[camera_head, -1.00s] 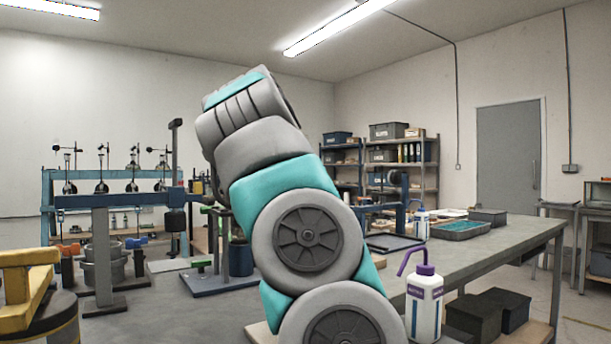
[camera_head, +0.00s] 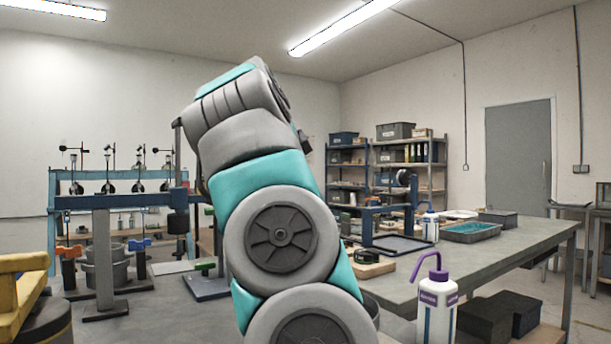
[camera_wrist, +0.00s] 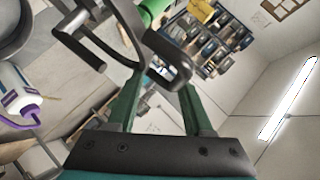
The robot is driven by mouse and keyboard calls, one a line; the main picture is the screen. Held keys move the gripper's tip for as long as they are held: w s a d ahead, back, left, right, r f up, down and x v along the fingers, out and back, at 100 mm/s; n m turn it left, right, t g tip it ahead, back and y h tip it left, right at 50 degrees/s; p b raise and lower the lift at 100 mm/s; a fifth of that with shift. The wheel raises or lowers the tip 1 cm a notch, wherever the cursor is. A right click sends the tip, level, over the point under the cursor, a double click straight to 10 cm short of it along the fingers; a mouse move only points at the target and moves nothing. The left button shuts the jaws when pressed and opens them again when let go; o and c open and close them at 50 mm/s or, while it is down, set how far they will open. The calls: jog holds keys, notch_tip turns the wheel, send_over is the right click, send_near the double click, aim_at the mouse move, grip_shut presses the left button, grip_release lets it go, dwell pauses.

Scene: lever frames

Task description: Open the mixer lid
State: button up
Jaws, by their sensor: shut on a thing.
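My gripper (camera_wrist: 158,78) shows in the wrist view, with its two green fingers reaching up from the dark palm. It is shut on a dark bar-like handle (camera_wrist: 166,54) at the fingertips. A bent dark metal bracket (camera_wrist: 82,30) runs from the handle side to the upper left. A rounded grey vessel edge (camera_wrist: 22,28) shows at the top left; I cannot tell whether it is the mixer or its lid. In the head view my arm hides the gripper and the handle. A grey rounded rim (camera_head: 371,309) shows partly behind my arm.
A purple-capped wash bottle (camera_head: 437,302) stands right of my arm and also shows in the wrist view (camera_wrist: 22,98). A long grey bench (camera_head: 500,246) runs to the right. A blue frame (camera_head: 125,201) stands left, a yellow part (camera_head: 22,285) at the lower left.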

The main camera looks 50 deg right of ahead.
jog(key=shift+w+a+f+y, duration=0.1)
jog(key=shift+w+f+y, duration=0.05)
jog(key=shift+f, duration=0.45)
jog(key=shift+w+a+f+y, duration=0.1)
jog(key=shift+w+f+y, duration=0.05)
jog(key=shift+f, duration=0.4)
jog(key=r+v, duration=0.1)
jog(key=v, duration=0.8)
jog(key=shift+d, duration=0.3)
jog(key=shift+d+r, duration=0.15)
jog(key=shift+d, duration=0.05)
